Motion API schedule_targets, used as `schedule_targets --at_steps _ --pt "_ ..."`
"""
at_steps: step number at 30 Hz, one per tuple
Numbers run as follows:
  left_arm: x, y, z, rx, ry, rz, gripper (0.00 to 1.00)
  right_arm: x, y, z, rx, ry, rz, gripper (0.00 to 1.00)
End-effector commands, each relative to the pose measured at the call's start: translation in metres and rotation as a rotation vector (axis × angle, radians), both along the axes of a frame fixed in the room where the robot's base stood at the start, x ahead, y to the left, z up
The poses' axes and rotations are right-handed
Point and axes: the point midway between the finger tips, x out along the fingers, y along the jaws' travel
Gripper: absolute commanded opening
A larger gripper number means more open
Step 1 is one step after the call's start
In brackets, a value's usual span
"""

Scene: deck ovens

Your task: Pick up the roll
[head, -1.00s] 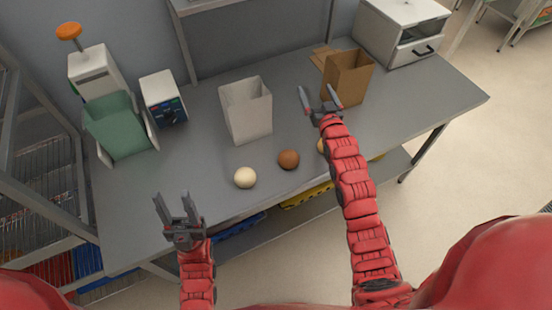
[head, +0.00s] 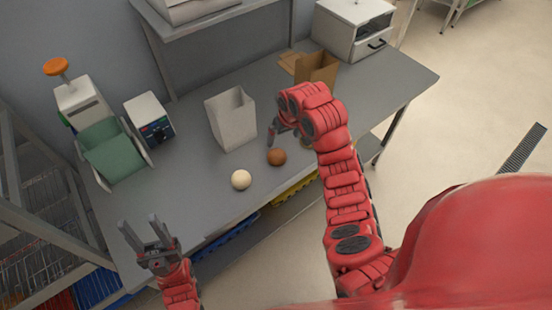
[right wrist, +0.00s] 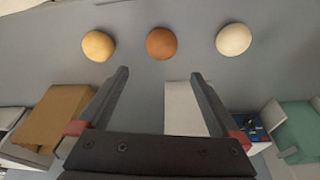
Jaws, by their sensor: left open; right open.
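Three round rolls lie in a row on the grey table. The pale roll (head: 241,180) is on the left and the brown roll (head: 277,157) is in the middle. In the right wrist view the golden roll (right wrist: 98,46), the brown roll (right wrist: 161,43) and the pale roll (right wrist: 233,39) all show clear. In the head view my arm mostly hides the golden one. My right gripper (right wrist: 160,74) is open and empty, with the brown roll just beyond and between its fingertips. My left gripper (head: 146,228) is open and empty near the table's front left edge.
A white open bag (head: 232,122) stands behind the rolls, and a brown paper bag (head: 317,68) stands at the back right. A green bin (head: 113,150) and a white box with a dial (head: 150,120) stand at the left. A white drawer cabinet (head: 352,28) is at the far right.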

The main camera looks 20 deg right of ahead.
Motion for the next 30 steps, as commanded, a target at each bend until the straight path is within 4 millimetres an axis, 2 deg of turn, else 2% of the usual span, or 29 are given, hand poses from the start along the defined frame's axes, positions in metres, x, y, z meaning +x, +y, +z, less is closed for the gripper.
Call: schedule_targets --at_steps 1,7,9,13,19,22,25,30 --pt "0.0 0.0 -0.014 0.0 0.001 0.0 0.5 0.003 0.001 -0.017 0.005 0.0 -0.002 1.0" --pt "0.0 0.0 -0.05 0.0 0.0 0.0 0.5 0.014 0.002 -0.06 0.004 -0.002 -0.002 1.0" --pt "0.0 0.0 -0.061 0.0 0.0 0.0 0.5 0.017 0.003 -0.072 0.004 -0.001 -0.001 1.0" --pt "0.0 0.0 -0.075 0.0 0.001 0.0 0.5 0.021 0.003 -0.085 0.002 -0.002 -0.002 1.0" --pt "0.0 0.0 -0.078 0.0 0.0 0.0 0.5 0.024 0.004 -0.09 0.001 -0.002 -0.001 1.0" --pt "0.0 0.0 -0.077 0.0 0.0 0.0 0.5 0.025 0.005 -0.102 0.001 0.0 -0.001 1.0" --pt "0.0 0.0 -0.058 0.0 0.0 0.0 0.5 0.026 0.007 -0.11 0.0 0.005 0.0 1.0" --pt "0.0 0.0 -0.053 0.0 0.0 0.0 0.5 0.032 0.007 -0.131 0.001 0.002 -0.002 1.0"
